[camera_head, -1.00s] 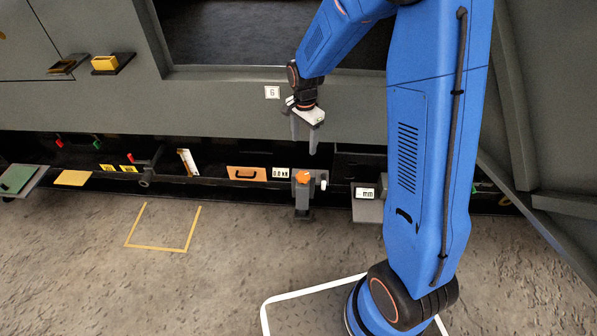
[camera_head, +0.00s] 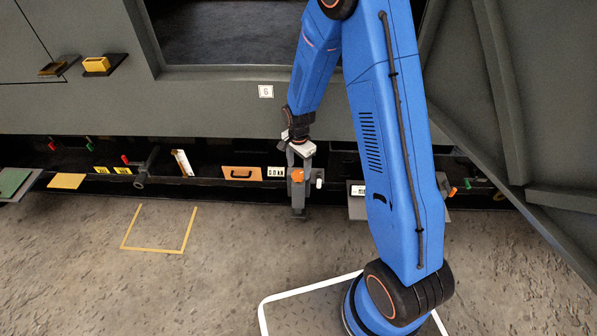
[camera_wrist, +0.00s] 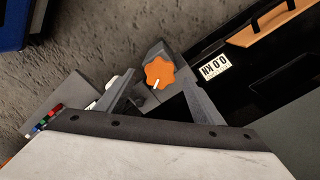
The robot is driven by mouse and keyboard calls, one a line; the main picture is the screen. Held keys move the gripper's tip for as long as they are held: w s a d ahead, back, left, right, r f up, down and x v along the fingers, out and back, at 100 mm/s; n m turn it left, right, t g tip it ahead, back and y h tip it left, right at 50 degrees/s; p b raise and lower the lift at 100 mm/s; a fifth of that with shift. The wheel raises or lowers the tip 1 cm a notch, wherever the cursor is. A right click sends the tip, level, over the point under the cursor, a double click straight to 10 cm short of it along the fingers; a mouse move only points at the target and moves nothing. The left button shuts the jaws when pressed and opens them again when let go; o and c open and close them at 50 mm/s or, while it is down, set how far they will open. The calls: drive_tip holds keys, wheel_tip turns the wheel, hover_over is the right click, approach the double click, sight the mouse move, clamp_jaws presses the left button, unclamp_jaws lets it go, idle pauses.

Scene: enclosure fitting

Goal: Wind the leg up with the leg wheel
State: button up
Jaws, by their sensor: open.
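The orange leg wheel (camera_head: 297,175), a lobed knob with a white mark, sits on top of a grey leg post (camera_head: 298,200) at the front of the low dark shelf. The wheel also shows in the wrist view (camera_wrist: 159,73). My gripper (camera_head: 299,172) is open and points down at the wheel, with one finger to each side. In the wrist view the wheel lies between and slightly beyond the fingers; I cannot tell whether they touch it. A small white handle (camera_head: 320,184) sits right of the wheel.
A force display (camera_head: 276,172) and an orange drawer-like panel (camera_head: 242,173) are left of the post. A "mm" display (camera_head: 358,190) on a grey plate is to its right. A grey crank (camera_head: 146,168) stands further left. The floor in front is clear.

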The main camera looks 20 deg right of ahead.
sight(298, 178)
drive_tip(key=shift+f, duration=1.35)
drive_tip(key=c, duration=1)
drive_tip(key=shift+c, duration=0.2)
